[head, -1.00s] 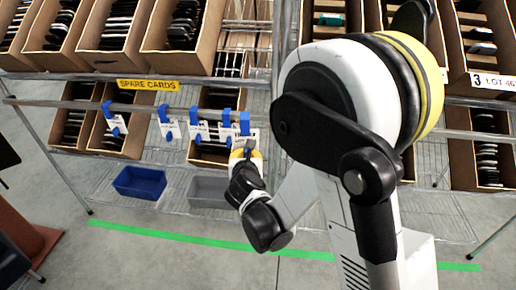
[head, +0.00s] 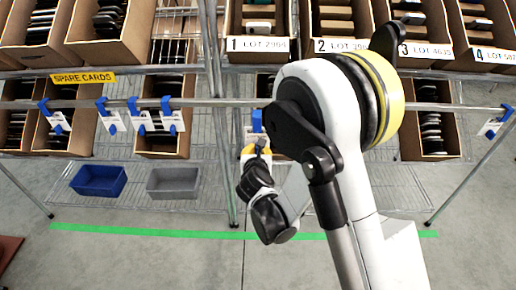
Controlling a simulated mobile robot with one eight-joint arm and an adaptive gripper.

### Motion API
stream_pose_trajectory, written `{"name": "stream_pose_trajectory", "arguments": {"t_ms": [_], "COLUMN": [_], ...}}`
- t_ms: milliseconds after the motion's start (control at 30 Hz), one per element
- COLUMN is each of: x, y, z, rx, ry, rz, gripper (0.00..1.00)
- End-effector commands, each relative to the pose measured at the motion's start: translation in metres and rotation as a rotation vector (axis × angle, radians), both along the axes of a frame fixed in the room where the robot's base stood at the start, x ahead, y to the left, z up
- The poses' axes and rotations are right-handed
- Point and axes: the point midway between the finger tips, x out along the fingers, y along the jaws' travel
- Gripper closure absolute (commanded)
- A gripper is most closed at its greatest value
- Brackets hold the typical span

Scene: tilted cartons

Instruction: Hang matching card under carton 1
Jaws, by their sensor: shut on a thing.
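My gripper (head: 257,147) is shut on a white card with a blue clip (head: 257,122). The held card is upright, with its clip just below the front rail (head: 340,103) in the picture; I cannot tell whether they touch. Its print is unreadable and the gripper partly hides it. Carton 1 (head: 262,16) stands on the shelf above, with the label "1 LOT 2964" (head: 262,44), its last digits hard to read. The held card is below this label. Several other cards with blue clips (head: 143,118) hang at the left, under the yellow SPARE CARDS sign (head: 83,78).
Cartons 2 (head: 340,45), 3 (head: 425,50) and 4 (head: 492,54) stand to the right. A card (head: 492,126) hangs at the far right of the rail. A blue bin (head: 98,181) and a grey bin (head: 173,182) sit low at left. An upright post (head: 214,60) stands left of carton 1.

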Motion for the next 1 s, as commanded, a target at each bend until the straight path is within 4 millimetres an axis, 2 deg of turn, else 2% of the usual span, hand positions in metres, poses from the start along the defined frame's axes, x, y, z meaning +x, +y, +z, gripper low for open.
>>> {"name": "stream_pose_trajectory", "arguments": {"t_ms": [300, 533, 1000], "x": [0.001, 0.03, 0.047], "y": [0.0, -0.002, -0.002], "z": [0.0, 0.0, 0.0], "rx": [0.0, 0.0, 0.001], "ry": [0.0, -0.001, 0.0], "rz": [-0.001, -0.001, -0.001], "gripper": [1.0, 1.0, 1.0]}}
